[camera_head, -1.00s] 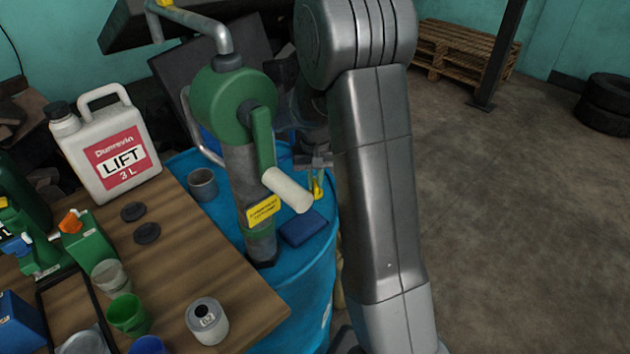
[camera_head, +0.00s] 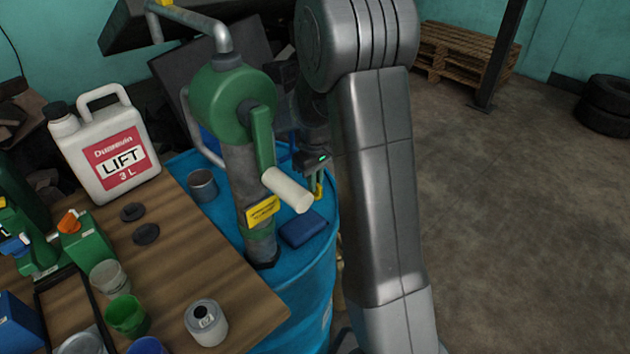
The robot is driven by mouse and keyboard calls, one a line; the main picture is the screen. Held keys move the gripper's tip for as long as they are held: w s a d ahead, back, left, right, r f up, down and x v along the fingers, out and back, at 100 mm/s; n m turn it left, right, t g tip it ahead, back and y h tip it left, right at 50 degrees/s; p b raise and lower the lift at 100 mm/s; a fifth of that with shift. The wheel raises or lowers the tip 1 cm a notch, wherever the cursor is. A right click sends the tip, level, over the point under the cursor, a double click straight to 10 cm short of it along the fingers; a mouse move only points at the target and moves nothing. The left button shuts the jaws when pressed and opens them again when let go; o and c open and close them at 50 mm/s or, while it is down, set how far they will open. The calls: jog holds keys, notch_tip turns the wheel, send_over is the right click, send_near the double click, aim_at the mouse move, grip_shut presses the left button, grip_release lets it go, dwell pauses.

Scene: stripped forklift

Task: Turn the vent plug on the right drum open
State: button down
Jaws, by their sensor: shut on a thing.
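The blue drum (camera_head: 305,290) stands beside the wooden bench, with a green hand pump (camera_head: 228,95) on its top. The yellow vent plug (camera_head: 318,193) is on the drum top, right of the pump and near the far right rim. My gripper (camera_head: 317,188) points down at the plug, its fingers shut on it. My arm passes in front on the right and hides part of the drum's right side. The plug is small here, and how far it is turned cannot be told.
The pump's crank with its white handle (camera_head: 287,190) juts out close left of my gripper. A blue folded cloth (camera_head: 303,228) and a grey cup (camera_head: 203,185) rest on the drum. The bench (camera_head: 190,265) holds a white jug (camera_head: 105,145) and several small containers. Open floor lies right.

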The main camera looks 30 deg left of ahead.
jog(key=shift+r, duration=0.1)
dwell(0.3)
jog(key=c, duration=1.5)
grip_release()
notch_tip(320, 180, up, 14)
jog(key=shift+f, duration=0.1)
jog(key=shift+f, duration=0.15)
notch_tip(320, 180, down, 14)
jog(key=shift+r, duration=0.15)
